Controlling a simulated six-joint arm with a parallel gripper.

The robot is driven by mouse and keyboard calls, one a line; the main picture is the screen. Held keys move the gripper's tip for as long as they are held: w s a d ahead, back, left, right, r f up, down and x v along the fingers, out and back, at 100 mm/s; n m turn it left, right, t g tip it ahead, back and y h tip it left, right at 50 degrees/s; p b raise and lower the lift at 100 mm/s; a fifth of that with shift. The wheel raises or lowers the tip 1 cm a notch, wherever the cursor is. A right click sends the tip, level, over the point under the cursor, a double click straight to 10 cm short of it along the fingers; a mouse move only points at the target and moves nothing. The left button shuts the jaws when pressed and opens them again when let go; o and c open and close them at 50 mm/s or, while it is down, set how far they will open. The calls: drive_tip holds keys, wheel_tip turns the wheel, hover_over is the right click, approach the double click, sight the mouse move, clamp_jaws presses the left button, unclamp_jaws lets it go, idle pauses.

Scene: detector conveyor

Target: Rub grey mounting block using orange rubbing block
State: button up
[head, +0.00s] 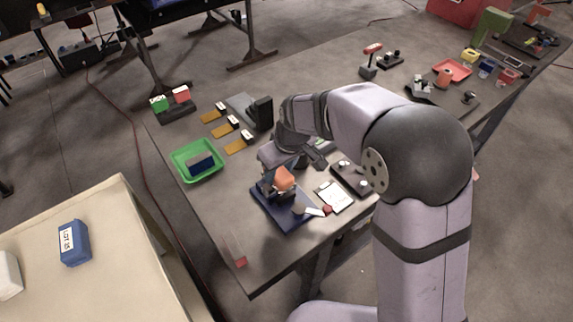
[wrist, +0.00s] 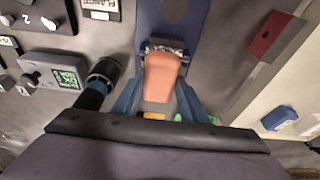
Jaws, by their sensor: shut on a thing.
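My gripper (wrist: 161,82) is shut on the orange rubbing block (wrist: 162,76), with one blue-grey finger on each side of it. In the head view the orange rubbing block (head: 284,179) is above the dark blue board (head: 297,221) on the table. A small grey metallic piece, probably the grey mounting block (wrist: 163,45), shows just beyond the orange block's end in the wrist view. It sits on the blue board (wrist: 170,14) and is partly hidden. I cannot tell whether the two blocks touch.
A green tray (head: 179,160) with a dark blue block (head: 201,163) stands left of the board. A dark fixture with knobs (head: 350,178) is farther right. The table's front left is mostly clear.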

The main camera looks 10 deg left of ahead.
drive_tip(key=shift+s+a, duration=1.4)
drive_tip(key=shift+w+d, duration=2.4)
drive_tip(key=shift+w+d+r+p, duration=0.1)
drive_tip(key=shift+r+p, duration=0.25)
drive_tip(key=shift+p, duration=0.05)
drive_tip(key=shift+w+r+p, duration=0.1)
drive_tip(key=shift+r+p, duration=0.2)
drive_tip(key=shift+r, duration=0.55)
drive_tip(key=shift+r+p, duration=0.65)
drive_tip(key=shift+r, duration=0.15)
wheel_tip(320, 180, up, 4)
drive_tip(key=p, duration=0.3)
drive_tip(key=shift+r, duration=0.15)
